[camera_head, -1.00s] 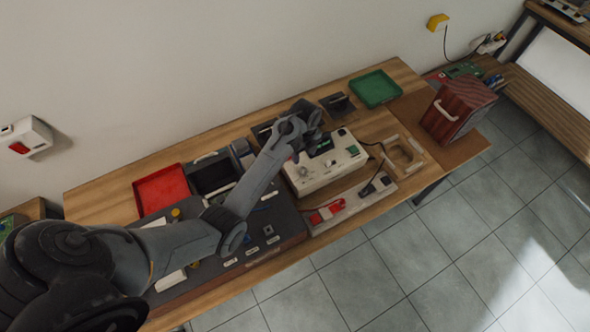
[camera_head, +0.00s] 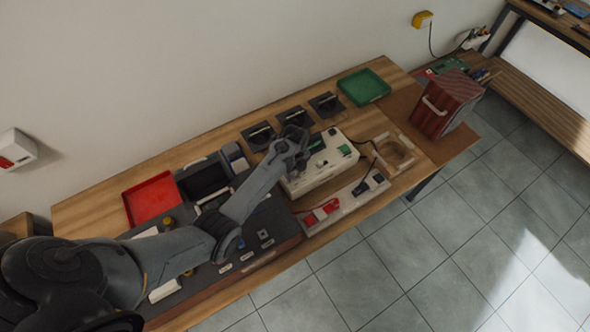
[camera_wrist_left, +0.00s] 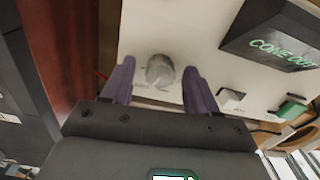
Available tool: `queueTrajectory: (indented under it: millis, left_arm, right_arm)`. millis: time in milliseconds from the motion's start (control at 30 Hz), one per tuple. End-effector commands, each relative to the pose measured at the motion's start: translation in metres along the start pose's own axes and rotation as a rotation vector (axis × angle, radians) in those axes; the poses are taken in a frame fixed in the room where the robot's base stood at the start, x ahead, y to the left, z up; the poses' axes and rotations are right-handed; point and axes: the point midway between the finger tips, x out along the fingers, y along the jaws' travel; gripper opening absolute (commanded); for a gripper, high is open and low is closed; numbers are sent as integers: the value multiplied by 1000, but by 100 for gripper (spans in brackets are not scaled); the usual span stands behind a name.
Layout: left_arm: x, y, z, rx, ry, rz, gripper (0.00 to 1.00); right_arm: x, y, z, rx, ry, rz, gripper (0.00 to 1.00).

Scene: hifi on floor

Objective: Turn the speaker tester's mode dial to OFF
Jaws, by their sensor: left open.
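The speaker tester (camera_head: 322,170) is a cream box on the bench, with a dark display and a green part on its top. In the left wrist view its panel (camera_wrist_left: 200,35) fills the upper middle, with a dark screen (camera_wrist_left: 275,38) of green letters. A round grey mode dial (camera_wrist_left: 160,70) sits on the panel. My left gripper (camera_wrist_left: 158,78) is open, with its two purple fingers on either side of the dial; contact cannot be told. In the head view my left gripper (camera_head: 296,150) is over the tester's left end and hides the dial. My right gripper is out of view.
A power strip (camera_head: 345,203) with red and black plugs lies in front of the tester. A red tray (camera_head: 150,198), a green tray (camera_head: 363,87) and a wooden speaker box (camera_head: 446,103) stand around it. Dark square pads lie behind the tester.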

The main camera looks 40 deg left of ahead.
Motion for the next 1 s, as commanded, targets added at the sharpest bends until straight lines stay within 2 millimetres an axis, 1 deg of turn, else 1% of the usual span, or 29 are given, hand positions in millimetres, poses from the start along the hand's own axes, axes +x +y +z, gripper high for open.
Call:
queueTrajectory:
  millis: [167, 267, 533, 767, 1000]
  left_arm:
    - [0, 0, 0, 0, 0, 0, 59]
    - [0, 0, 0, 0, 0, 0, 45]
    - [0, 0, 0, 0, 0, 0, 4]
    - [-1, 0, 0, -15, 1, 1, 3]
    - [-3, 0, 0, -110, 2, 1, 3]
  right_arm:
    - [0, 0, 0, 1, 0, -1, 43]
    - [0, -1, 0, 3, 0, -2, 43]
    - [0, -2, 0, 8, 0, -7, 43]
    - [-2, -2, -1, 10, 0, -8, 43]
    - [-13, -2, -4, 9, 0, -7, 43]
